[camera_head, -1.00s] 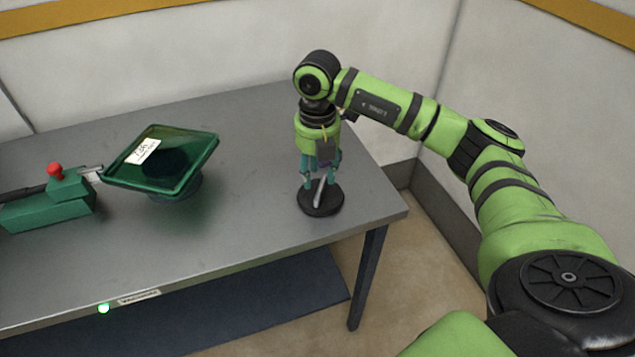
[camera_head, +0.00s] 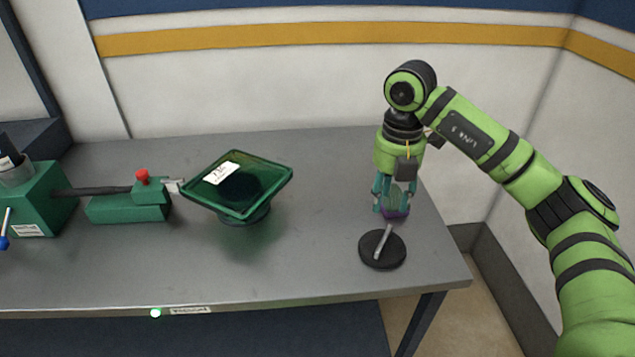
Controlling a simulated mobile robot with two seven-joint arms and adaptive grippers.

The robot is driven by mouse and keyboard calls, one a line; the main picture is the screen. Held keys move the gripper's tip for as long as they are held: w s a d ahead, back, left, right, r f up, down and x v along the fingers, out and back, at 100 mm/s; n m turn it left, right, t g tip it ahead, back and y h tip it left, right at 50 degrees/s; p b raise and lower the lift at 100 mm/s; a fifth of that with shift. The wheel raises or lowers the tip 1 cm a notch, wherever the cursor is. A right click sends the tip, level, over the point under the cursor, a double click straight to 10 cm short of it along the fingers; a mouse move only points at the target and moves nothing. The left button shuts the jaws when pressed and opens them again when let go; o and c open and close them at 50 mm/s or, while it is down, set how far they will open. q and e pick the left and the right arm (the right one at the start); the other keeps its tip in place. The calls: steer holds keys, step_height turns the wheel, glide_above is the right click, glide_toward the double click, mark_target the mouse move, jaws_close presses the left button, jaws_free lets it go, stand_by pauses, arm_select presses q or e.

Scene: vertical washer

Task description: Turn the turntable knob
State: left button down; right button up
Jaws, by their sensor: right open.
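The knob is a black round disc (camera_head: 372,252) with a grey bar handle (camera_head: 384,241) standing up from it, on the right part of the grey table near its front edge. My right gripper (camera_head: 393,211) points down just behind and above the knob, apart from it. Its teal fingers are open. A green square tray (camera_head: 276,181) on a round base, with a white label, stands at the middle of the table. My left gripper is out of view.
A green block with a red button (camera_head: 142,176) stands left of the tray. A larger green machine (camera_head: 50,200) with a blue-tipped lever is at the far left. The grey table (camera_head: 310,270) is clear between tray and knob. Walls stand behind and to the right.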

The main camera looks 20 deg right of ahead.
mark_target(385, 234)
stand_by(0.5)
steer(key=f+p, duration=0.1)
steer(key=p, duration=0.1)
steer(key=w+d+f+p, duration=0.1)
steer(key=p, duration=0.1)
steer(key=f+p, duration=0.1)
steer(key=p, duration=0.1)
steer(key=shift+w+d+f, duration=0.15)
steer(key=shift+f, duration=0.25)
steer(key=f+p, duration=0.1)
steer(key=f, duration=0.3)
steer(key=f+p, duration=0.1)
steer(key=f, duration=0.3)
steer(key=shift+w+d+f+p, duration=0.1)
steer(key=shift+d+f+p, duration=0.1)
steer(key=shift+f+p, duration=0.15)
jaws_close()
